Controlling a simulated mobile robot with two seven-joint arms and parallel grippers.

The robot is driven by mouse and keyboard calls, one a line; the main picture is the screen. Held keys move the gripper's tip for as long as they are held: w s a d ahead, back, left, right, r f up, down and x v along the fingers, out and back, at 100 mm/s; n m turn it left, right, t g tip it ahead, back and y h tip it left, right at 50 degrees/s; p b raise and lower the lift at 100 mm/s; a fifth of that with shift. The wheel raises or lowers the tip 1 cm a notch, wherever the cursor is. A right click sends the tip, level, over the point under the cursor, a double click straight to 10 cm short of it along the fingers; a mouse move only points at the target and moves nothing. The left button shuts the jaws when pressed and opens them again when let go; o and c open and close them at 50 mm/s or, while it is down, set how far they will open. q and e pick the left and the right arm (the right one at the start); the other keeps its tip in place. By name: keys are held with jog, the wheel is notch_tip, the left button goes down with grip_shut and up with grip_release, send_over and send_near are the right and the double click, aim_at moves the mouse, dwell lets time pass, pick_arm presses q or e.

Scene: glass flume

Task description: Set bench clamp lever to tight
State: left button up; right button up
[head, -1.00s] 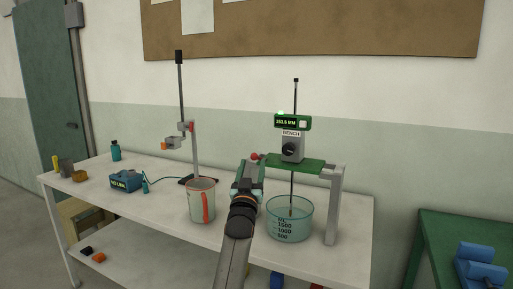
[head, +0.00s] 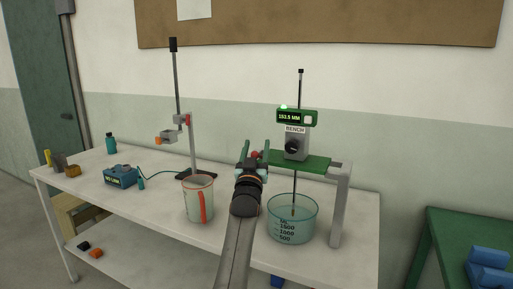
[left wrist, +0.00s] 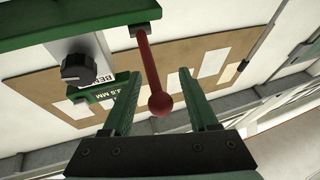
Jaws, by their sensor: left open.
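The red bench clamp lever (left wrist: 157,85) with its round knob shows large in the left wrist view. It hangs from the end of a green bracket (head: 310,163), which carries the grey block labelled BENCH (head: 296,145) in the head view. My left gripper (head: 256,154) is open at the left end of that bracket, with the lever's red knob showing at its fingers. In the left wrist view the lever passes between the spread green fingers of my left gripper (left wrist: 160,75), with gaps on both sides. My right gripper is not in view.
A glass beaker (head: 292,222) stands under the bracket, with a thin rod reaching into it. A jug with a red handle (head: 198,203) stands left of my arm. A second stand (head: 194,147) and a blue box (head: 120,177) are farther left on the white table (head: 150,220).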

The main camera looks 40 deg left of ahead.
pick_arm(q)
jog(key=shift+c, duration=0.3)
grip_shut()
dwell(1.0)
